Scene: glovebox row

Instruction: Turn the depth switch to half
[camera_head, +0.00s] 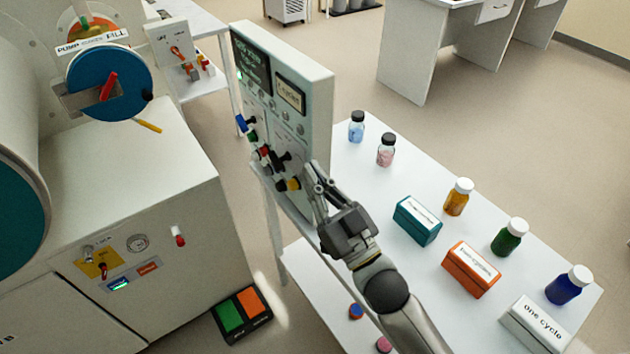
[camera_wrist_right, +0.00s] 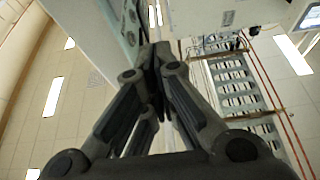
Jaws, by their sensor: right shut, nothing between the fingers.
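An upright control panel (camera_head: 318,108) stands at the end of the white table, with a dark screen, a small display and several coloured knobs and switches on its face. A black switch handle (camera_head: 280,160) and a yellow knob (camera_head: 293,185) sit low on that face. The labels are too small to read, so I cannot tell which one is the depth switch. My right gripper (camera_head: 309,180) is shut and empty, its tips beside the panel's lower near edge, close to the yellow knob. In the right wrist view the shut fingers (camera_wrist_right: 153,60) point up along the panel (camera_wrist_right: 95,35). My left gripper is not in view.
The white table (camera_head: 375,185) holds several bottles and a teal box (camera_head: 418,220), an orange box (camera_head: 472,268) and a white box (camera_head: 535,325). A large glovebox cabinet (camera_head: 150,200) stands at left. A green and orange pedal (camera_head: 242,312) lies on the floor.

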